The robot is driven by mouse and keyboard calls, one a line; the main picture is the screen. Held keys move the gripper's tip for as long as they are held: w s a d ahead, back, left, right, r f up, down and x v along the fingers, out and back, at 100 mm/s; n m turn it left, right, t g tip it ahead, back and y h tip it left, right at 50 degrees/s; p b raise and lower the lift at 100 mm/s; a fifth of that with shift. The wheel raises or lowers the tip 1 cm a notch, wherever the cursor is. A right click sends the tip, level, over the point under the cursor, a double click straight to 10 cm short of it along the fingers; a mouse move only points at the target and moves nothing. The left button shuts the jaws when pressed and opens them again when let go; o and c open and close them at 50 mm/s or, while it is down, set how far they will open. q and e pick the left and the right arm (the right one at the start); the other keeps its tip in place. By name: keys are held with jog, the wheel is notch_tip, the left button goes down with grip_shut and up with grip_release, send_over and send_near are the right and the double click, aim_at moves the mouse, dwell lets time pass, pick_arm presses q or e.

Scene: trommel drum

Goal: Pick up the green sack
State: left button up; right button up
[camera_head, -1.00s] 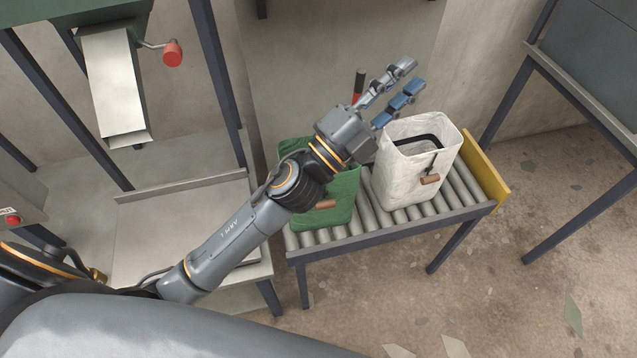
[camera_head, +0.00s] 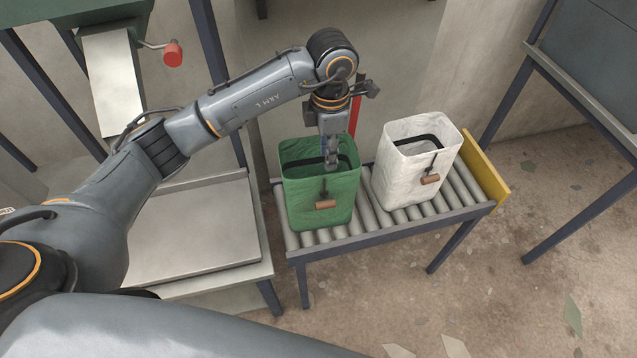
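The green sack (camera_head: 339,200) stands upright and open-topped on the left part of a roller conveyor (camera_head: 388,215). It has a dark strap across its mouth and a brown wooden toggle on its front. My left gripper (camera_head: 332,163) points down, with its fingertips at the mouth of the green sack. The fingers overlap the dark strap in the picture. I cannot tell whether they are closed on it. My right gripper is not in view.
A white sack (camera_head: 408,175) with a similar strap and toggle stands just right of the green one. A yellow end plate (camera_head: 484,172) closes the conveyor's right end. A metal table (camera_head: 192,235) lies left, and a red post (camera_head: 355,112) rises behind.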

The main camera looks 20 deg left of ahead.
pick_arm(q)
jog(key=p, duration=0.1)
send_over(326, 193)
notch_tip(326, 193, down, 8)
notch_tip(326, 193, down, 4)
jog(key=shift+s+r+p, duration=0.1)
jog(key=shift+p, duration=1.05)
jog(key=shift+f, duration=0.65)
jog(key=shift+f+b, duration=0.3)
grip_shut()
